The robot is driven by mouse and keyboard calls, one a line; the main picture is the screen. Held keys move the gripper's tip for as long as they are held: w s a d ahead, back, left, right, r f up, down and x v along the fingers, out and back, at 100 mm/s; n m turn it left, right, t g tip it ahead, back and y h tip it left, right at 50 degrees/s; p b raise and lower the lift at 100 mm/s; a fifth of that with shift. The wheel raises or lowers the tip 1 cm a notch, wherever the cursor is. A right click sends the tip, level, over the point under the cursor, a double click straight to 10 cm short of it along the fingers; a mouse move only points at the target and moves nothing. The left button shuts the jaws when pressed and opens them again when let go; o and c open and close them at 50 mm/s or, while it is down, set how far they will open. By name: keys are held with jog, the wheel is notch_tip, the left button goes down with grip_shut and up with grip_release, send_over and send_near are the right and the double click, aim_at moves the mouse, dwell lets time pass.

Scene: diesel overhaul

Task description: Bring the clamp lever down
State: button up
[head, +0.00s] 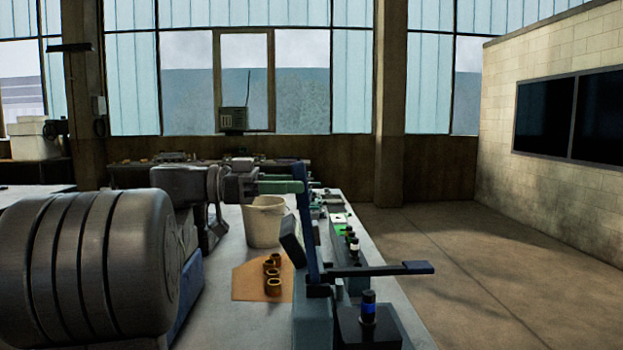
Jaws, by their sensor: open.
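The clamp lever (308,230) looks to be the long blue bar that stands nearly upright, its top leaning a little left. Its foot meets a grey-blue block (312,325) at the bench's near side. The fingers are open. Their tips are close to the lever's left side; whether they touch it I cannot tell.
A white bucket (264,224) stands behind the lever. A black block with a blue-banded knob (368,308) stands at the lower right. Green-topped parts line the bench's right edge. The floor (480,270) to the right is clear.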

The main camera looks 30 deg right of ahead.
jog(key=shift+x, duration=2.15)
grip_shut()
